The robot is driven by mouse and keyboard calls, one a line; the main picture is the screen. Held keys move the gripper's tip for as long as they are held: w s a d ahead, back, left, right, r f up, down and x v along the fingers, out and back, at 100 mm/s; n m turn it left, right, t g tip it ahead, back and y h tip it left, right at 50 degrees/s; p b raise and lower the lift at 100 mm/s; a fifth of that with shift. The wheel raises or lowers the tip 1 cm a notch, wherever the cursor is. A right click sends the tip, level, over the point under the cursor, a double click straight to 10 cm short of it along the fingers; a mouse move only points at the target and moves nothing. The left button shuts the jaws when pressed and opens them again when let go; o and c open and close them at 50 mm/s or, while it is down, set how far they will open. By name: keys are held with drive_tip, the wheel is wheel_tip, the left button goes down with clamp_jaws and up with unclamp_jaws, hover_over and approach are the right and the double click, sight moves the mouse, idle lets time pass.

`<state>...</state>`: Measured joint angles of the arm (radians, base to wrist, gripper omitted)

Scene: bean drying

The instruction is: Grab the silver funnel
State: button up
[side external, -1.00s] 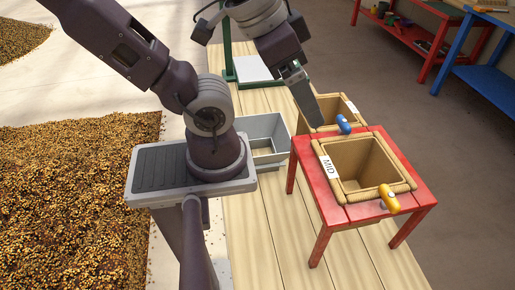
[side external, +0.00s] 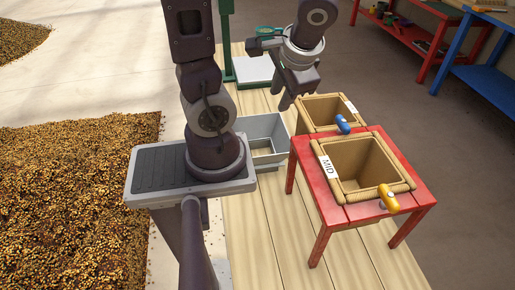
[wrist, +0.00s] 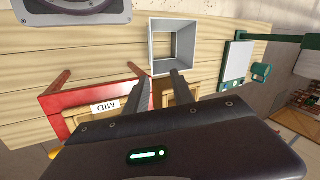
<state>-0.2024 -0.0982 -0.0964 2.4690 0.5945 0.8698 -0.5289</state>
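My gripper (side external: 288,104) is in the air, above and to the right of the grey box in the side view. In the wrist view my gripper's two fingers (wrist: 160,76) are spread with nothing between them, pointing toward the near edge of the grey box.
A red table (side external: 329,213) holds a tan square bin labelled MID (side external: 360,161) and a yellow-handled thing (side external: 389,198). Behind it stand another tan bin (side external: 309,113) and a blue-handled thing (side external: 344,124). A green-posted stand with a white plate (side external: 253,70) is at the back.

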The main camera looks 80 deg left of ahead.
drive_tip(key=s+a+f+g+y, duration=0.1)
drive_tip(key=a+f+g+y, duration=0.15)
drive_tip(key=a+f, duration=0.5)
drive_tip(key=s+a+f+h, duration=0.1)
drive_tip(key=s+f, duration=0.1)
drive_tip(key=f, duration=0.6)
drive_tip(key=s+a+f+m+g+h, duration=0.1)
drive_tip(key=s+f, duration=0.1)
drive_tip(key=f, duration=0.6)
drive_tip(key=s+a+f+h, duration=0.1)
drive_tip(key=s+a+f, duration=0.1)
drive_tip(key=f, duration=0.6)
drive_tip(key=shift+s+m+g, duration=0.25)
drive_tip(key=shift+s+m, duration=0.05)
drive_tip(key=shift+s, duration=0.3)
clamp_jaws()
